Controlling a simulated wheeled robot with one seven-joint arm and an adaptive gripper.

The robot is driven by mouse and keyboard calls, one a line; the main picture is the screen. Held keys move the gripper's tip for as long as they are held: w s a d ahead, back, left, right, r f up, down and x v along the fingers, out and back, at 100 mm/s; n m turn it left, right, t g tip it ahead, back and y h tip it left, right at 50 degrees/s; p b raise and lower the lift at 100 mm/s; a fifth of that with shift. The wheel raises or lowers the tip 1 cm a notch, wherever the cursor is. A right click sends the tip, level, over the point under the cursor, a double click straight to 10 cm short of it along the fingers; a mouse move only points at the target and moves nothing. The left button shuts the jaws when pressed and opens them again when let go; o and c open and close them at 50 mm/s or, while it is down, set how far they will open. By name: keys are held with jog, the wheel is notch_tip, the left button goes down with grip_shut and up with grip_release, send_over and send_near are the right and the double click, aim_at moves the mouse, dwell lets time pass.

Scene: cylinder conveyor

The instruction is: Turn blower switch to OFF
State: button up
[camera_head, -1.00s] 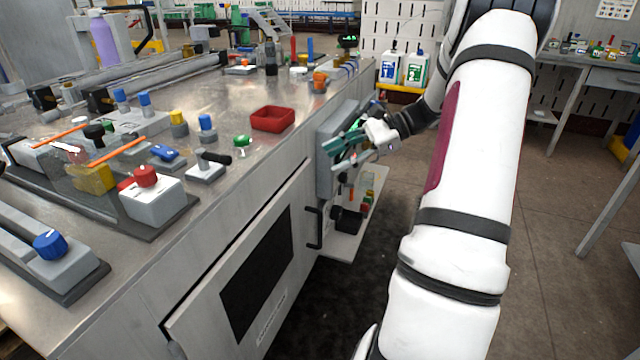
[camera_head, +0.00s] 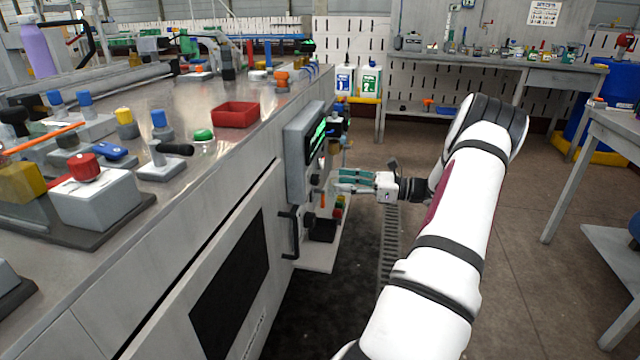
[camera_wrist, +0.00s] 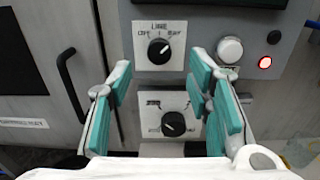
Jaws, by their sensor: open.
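My gripper (camera_head: 350,181) is at the side of the workbench, below and right of the grey control box (camera_head: 297,158). In the wrist view my gripper (camera_wrist: 163,72) is open, its teal fingers spread and nothing between them. Two black rotary switches on white plates face it. The upper switch (camera_wrist: 159,51) has a plate that seems to read LINE. The lower switch (camera_wrist: 173,124) sits between the fingers in the picture, apart from them; its label is too small to read and partly hidden by the right finger. I cannot tell for certain which is the blower switch.
A white button (camera_wrist: 230,49) and a lit red lamp (camera_wrist: 265,62) are right of the upper switch. A cabinet door with a black handle (camera_wrist: 69,82) is on the left. A low shelf (camera_head: 318,262) sticks out below the box.

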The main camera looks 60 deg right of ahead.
aim_at(319, 179)
jog(key=b+x, duration=0.1)
jog(key=x, duration=0.6)
jog(key=shift+w+a, duration=0.1)
jog(key=shift+w, duration=0.05)
jog(key=shift+c, duration=0.2)
grip_shut()
